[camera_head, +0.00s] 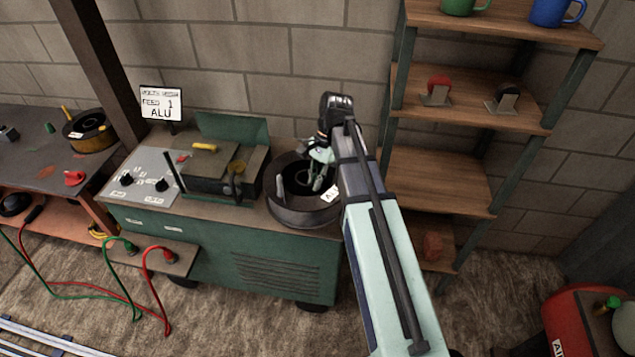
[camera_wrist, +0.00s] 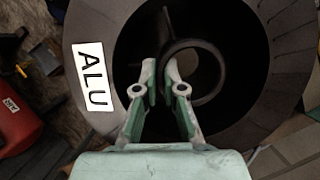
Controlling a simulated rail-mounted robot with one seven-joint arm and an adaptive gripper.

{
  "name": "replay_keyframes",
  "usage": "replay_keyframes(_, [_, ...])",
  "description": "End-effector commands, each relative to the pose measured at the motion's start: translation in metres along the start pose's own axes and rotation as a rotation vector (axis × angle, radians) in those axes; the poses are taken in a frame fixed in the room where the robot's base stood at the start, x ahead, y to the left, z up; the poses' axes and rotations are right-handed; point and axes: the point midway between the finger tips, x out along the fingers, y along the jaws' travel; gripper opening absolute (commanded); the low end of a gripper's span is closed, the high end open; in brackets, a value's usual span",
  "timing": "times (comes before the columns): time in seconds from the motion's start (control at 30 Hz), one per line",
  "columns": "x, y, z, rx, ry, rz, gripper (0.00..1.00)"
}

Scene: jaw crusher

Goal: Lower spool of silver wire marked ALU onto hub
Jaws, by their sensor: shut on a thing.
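The spool marked ALU (camera_head: 300,217) is a wide dark grey drum at the right end of the green machine. Its white ALU label (camera_wrist: 91,77) faces up in the wrist view. My gripper (camera_head: 318,182) reaches down into the spool's open middle. In the wrist view, my gripper's two fingers (camera_wrist: 165,80) are close together at the dark central ring (camera_wrist: 195,43) and shut on part of the spool. The exact contact is hard to make out. The hub is not clearly visible, and I cannot tell whether the spool rests on it or hangs above it.
The green machine (camera_head: 270,270) carries a control panel (camera_head: 145,180), a feeder mechanism and a sign reading ALU (camera_head: 161,103). A wooden shelf (camera_head: 440,180) stands close to the right of my arm. Another spool (camera_head: 88,132) sits on the left bench. A red tank (camera_head: 580,320) stands at lower right.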

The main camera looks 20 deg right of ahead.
Motion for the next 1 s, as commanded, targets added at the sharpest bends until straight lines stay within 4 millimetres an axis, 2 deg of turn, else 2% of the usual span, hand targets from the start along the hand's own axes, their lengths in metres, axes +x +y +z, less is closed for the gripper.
replay_keyframes(0.03, [-0.014,-0.008,0.0,0.03,-0.001,-0.014,0.0])
replay_keyframes(0.2, [-0.035,-0.035,-0.009,0.216,-0.001,-0.089,0.0])
replay_keyframes(0.5, [-0.056,-0.084,-0.034,0.652,-0.004,-0.27,0.0])
replay_keyframes(0.73, [-0.06,-0.101,-0.046,0.885,-0.004,-0.363,0.0])
replay_keyframes(1.0, [-0.062,-0.104,-0.048,0.975,-0.005,-0.397,0.0])
